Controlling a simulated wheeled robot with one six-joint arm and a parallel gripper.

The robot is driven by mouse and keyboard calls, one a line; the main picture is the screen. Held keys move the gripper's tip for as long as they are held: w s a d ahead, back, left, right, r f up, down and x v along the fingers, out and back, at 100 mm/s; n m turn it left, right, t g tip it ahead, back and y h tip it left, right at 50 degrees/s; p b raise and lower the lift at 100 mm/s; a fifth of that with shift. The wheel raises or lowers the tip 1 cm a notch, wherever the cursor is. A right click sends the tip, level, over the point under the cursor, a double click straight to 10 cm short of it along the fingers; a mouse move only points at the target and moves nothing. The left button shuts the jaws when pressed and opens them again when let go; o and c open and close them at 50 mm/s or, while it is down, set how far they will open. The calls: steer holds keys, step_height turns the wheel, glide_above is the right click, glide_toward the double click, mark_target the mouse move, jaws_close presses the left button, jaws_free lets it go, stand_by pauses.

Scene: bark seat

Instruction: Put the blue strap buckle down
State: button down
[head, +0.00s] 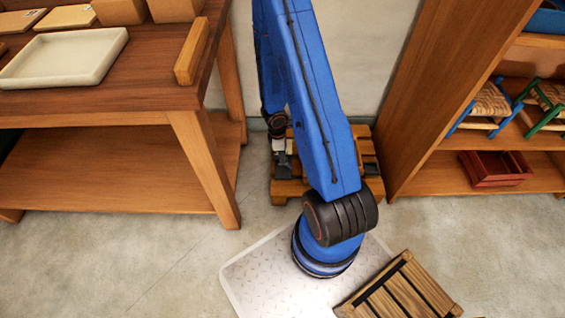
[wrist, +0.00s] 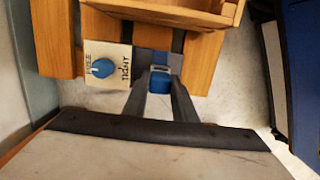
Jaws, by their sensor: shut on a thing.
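In the wrist view the blue strap buckle (wrist: 160,84) sits between the two dark fingers of my gripper (wrist: 161,92), which are shut on it. A metal-looking piece shows at its upper edge. Grey-blue material lies just beyond the fingertips; I cannot tell whether it is strap or finger. The buckle is close to the wooden pallet, but I cannot tell whether it touches it. In the head view my gripper (head: 284,165) points down over the pallet (head: 287,188) by the wall, and the buckle is too small to make out.
A card marked FREE and TIGHT (wrist: 108,68) with a blue pointer lies left of the buckle. A wooden box (wrist: 180,10) is on the pallet beyond. A workbench (head: 190,150) stands left and a shelf unit (head: 450,100) right. A slatted crate (head: 400,290) is in front.

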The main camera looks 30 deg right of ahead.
steer(key=shift+f, duration=0.95)
steer(key=shift+f, duration=1.9)
steer(key=c, duration=1.5)
jaws_free()
steer(key=shift+f, duration=0.1)
steer(key=shift+o, duration=0.2)
